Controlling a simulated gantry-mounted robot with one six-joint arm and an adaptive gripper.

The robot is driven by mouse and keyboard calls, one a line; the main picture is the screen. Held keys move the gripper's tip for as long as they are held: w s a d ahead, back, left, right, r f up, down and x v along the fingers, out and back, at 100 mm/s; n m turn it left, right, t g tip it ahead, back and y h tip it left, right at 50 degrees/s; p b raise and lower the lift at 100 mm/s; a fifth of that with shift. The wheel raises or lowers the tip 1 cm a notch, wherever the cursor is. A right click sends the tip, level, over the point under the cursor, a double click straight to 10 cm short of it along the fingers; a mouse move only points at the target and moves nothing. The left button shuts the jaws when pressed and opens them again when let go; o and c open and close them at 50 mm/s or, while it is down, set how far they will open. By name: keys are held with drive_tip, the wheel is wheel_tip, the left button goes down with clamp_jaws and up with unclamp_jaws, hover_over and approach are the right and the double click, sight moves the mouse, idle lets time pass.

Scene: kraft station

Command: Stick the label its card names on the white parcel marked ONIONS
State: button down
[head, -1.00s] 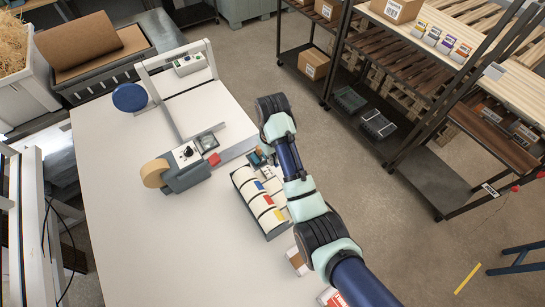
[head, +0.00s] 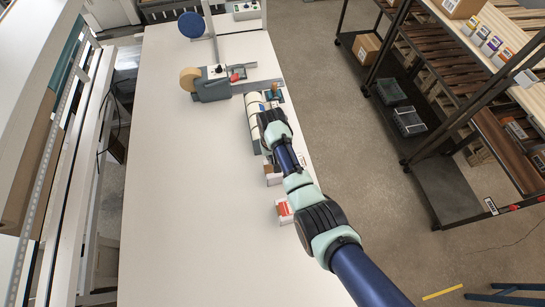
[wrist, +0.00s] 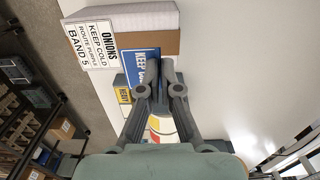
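The white parcel (wrist: 150,20) with a brown side lies at the top of the wrist view. Its white card (wrist: 97,45) reads ONIONS, KEEP COLD, ROUTE PURPLE, BAND 5. My gripper (wrist: 160,64) is closed at the edge of a blue label (wrist: 139,64) with white lettering starting KEEP; it appears pinched between the fingertips. The label is in front of the parcel's brown side; whether they touch is unclear. The label rolls (wrist: 162,126) show between my fingers. In the head view my arm hides the fingertips.
In the head view the label roll rack (head: 255,122) stands beside my wrist. A tape dispenser (head: 211,89) stands farther back. The white table (head: 190,190) is clear on the left.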

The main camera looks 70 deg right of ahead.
drive_tip(key=shift+d+f+b, duration=0.1)
drive_tip(key=shift+f+b, duration=0.35)
wheel_tip(320, 180, down, 5)
drive_tip(key=b, duration=0.5)
drive_tip(key=shift+f, duration=0.15)
drive_tip(key=shift+f, duration=0.4)
idle(0.6)
drive_tip(key=c, duration=1.2)
unclamp_jaws()
drive_tip(key=shift+c, duration=0.2)
drive_tip(key=shift+r, duration=0.15)
drive_tip(key=shift+r+p, duration=2)
drive_tip(key=shift+r, duration=0.15)
